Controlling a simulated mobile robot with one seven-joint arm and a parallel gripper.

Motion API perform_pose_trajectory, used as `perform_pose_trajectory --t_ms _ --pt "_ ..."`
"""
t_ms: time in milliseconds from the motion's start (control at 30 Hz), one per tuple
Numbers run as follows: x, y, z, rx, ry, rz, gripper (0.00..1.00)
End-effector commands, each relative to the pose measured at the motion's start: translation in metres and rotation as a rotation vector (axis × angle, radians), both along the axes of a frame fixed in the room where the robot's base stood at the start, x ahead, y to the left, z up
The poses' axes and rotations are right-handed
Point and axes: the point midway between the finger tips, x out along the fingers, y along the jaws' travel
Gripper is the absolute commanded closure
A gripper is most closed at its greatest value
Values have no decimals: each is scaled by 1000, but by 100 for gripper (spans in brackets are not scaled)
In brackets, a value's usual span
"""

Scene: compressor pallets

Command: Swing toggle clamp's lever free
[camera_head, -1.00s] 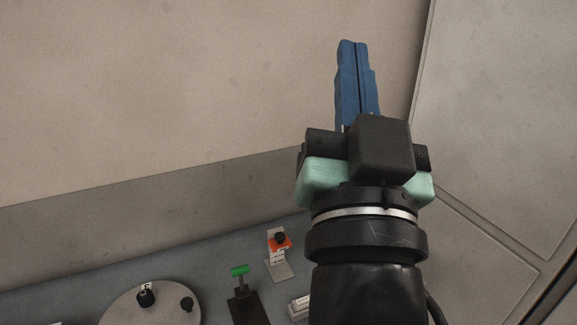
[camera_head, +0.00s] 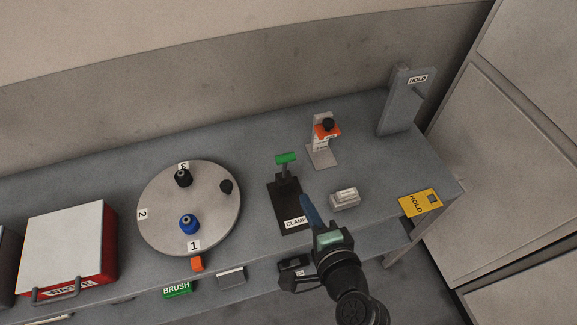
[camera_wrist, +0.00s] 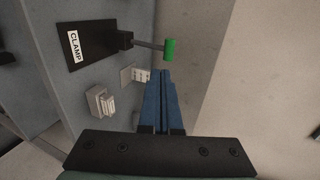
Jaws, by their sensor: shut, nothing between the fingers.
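The toggle clamp's black base plate (camera_head: 288,207), labelled CLAMP, lies on the grey bench in the head view. Its lever has a green handle (camera_head: 286,158) at the end, above the back of the plate. In the wrist view the green handle (camera_wrist: 170,49) is at the top centre, on a thin rod from the black block (camera_wrist: 119,40). My gripper (camera_head: 306,199) has blue fingers, pressed together and empty, in front of and to the right of the clamp plate. In the wrist view the fingertips (camera_wrist: 162,76) are just below the green handle, apparently apart from it.
A round turntable (camera_head: 150,218) with knobs stands left of the clamp. An orange-and-white stand (camera_head: 322,155) is behind right, a small grey block (camera_head: 344,199) is to the right. A HOLD post (camera_head: 393,110) and yellow HOLD card (camera_head: 420,203) are farther right.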

Motion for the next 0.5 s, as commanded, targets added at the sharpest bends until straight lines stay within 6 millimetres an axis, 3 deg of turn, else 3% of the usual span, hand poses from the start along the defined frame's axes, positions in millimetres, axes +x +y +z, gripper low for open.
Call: perform_pose_trajectory --t_ms 333,500 --pt "58 19 -20 -2 -1 3 100" --pt "81 27 -20 -4 -2 3 100"
